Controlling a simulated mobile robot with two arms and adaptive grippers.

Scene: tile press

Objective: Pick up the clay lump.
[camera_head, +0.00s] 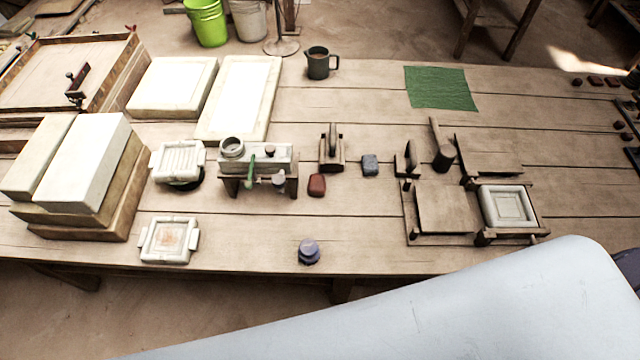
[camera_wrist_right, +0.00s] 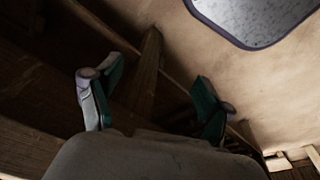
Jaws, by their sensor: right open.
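Two small lumps lie on the wooden table in the head view: a reddish-brown lump (camera_head: 317,185) and a blue-grey lump (camera_head: 370,165) to its right. I cannot tell for sure which is the clay lump. Both lie free on the boards, with no gripper near them. My right gripper (camera_wrist_right: 151,100) shows only in the right wrist view. Its two fingers with green pads are wide apart with nothing between them. Dark wooden beams, perhaps the table's underside, and pale floor are behind it. My left gripper is in neither view.
The wooden table (camera_head: 330,235) carries a press-like stand (camera_head: 333,150), a white device with a jar (camera_head: 255,158), a blue-lidded pot (camera_head: 309,252), a wooden mould frame with a white tile (camera_head: 507,207) and a green cloth (camera_head: 440,88). Its front middle is mostly clear. My pale arm link covers the lower right.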

